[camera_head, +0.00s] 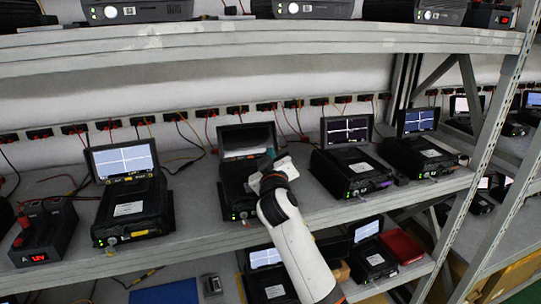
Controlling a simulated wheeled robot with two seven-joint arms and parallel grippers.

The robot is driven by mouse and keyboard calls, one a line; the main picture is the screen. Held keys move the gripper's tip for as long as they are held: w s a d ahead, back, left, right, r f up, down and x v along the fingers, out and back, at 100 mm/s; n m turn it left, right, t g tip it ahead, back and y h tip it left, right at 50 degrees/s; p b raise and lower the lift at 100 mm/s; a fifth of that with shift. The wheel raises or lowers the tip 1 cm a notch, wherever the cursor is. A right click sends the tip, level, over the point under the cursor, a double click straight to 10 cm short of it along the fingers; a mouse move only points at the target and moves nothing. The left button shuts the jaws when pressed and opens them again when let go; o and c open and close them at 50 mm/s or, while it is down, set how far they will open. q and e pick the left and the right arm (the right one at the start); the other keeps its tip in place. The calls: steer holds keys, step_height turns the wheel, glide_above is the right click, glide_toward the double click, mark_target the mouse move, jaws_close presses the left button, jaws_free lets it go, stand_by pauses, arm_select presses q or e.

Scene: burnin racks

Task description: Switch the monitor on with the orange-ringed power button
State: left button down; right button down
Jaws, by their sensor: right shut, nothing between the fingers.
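A monitor (246,139) with a dark, greyish screen stands on a black unit (235,185) on the middle shelf; the screens beside it are lit. My right arm reaches up from the bottom. My right gripper (257,178) is shut and empty, in front of the right part of that unit, just below the screen. Whether it touches the unit cannot be told. The orange-ringed power button cannot be made out; the gripper may cover it. My left gripper is not in view.
Lit monitors stand on black units to the left (124,159) and right (346,130) on the same shelf. A power supply with a red display (45,235) is at far left. The upper shelf edge (200,43) runs above; cables hang behind.

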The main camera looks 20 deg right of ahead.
steer(key=shift+f, duration=0.5)
steer(key=shift+r+p, duration=0.1)
steer(key=shift+p, duration=0.4)
steer(key=shift+s, duration=0.1)
steer(key=shift+s+r, duration=0.15)
steer(key=shift+r, duration=0.1)
steer(key=shift+s+r+p, duration=0.2)
steer(key=shift+p, duration=0.15)
steer(key=s+r+p, duration=0.3)
steer(key=shift+s+r+p, duration=0.1)
steer(key=shift+s+p, duration=0.1)
steer(key=shift+p, duration=0.1)
